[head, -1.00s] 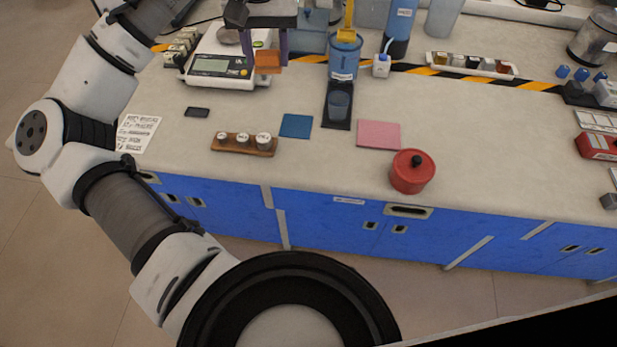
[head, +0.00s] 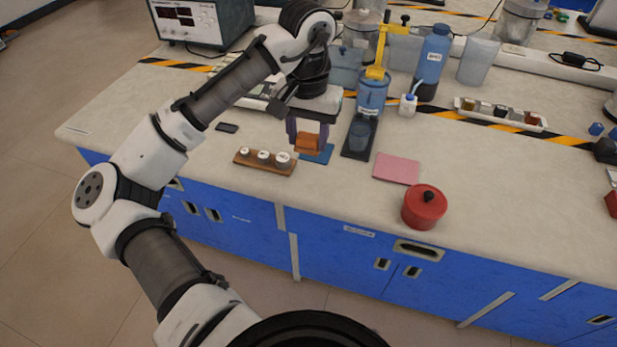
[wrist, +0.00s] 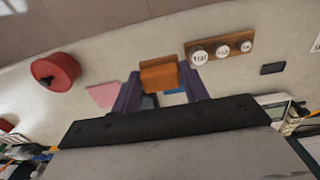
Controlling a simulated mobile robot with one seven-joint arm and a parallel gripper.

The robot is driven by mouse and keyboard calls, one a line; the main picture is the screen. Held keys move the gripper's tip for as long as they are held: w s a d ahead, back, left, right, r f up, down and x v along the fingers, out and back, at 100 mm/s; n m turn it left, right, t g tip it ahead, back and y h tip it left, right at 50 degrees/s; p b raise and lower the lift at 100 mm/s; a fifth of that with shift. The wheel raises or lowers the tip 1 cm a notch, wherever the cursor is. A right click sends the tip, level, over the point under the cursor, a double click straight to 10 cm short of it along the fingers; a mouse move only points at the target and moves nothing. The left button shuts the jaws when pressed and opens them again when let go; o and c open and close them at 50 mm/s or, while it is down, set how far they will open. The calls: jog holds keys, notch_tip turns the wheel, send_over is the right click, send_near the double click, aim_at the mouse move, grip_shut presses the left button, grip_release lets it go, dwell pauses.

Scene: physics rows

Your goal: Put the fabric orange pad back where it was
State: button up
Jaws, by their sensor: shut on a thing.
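The fabric orange pad (head: 308,144) is between the purple fingers of my gripper (head: 307,140), which is shut on it. The pad also shows in the wrist view (wrist: 159,75), gripped between the fingertips. In the head view it is over the blue pad (head: 322,155), which is partly hidden behind it. I cannot tell how high the orange pad is above the bench. A pink pad (head: 397,168) lies flat to the right. A dark mat (head: 353,152) lies between them, with a translucent blue cup on it.
A wooden block (head: 262,166) with white weights stands just left of my gripper. A red lidded pot (head: 424,207) is near the front edge. Blue containers (head: 373,94) stand behind. The bench left of the wooden block is clear.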

aim_at(308, 189)
notch_tip(308, 189, down, 12)
jog(key=shift+f+p, duration=0.1)
jog(key=shift+p, duration=0.25)
jog(key=o, duration=1)
jog(key=shift+f, duration=0.1)
jog(key=shift+c, duration=0.2)
notch_tip(308, 189, up, 12)
jog(key=shift+r+b, duration=0.2)
jog(key=shift+b, duration=0.35)
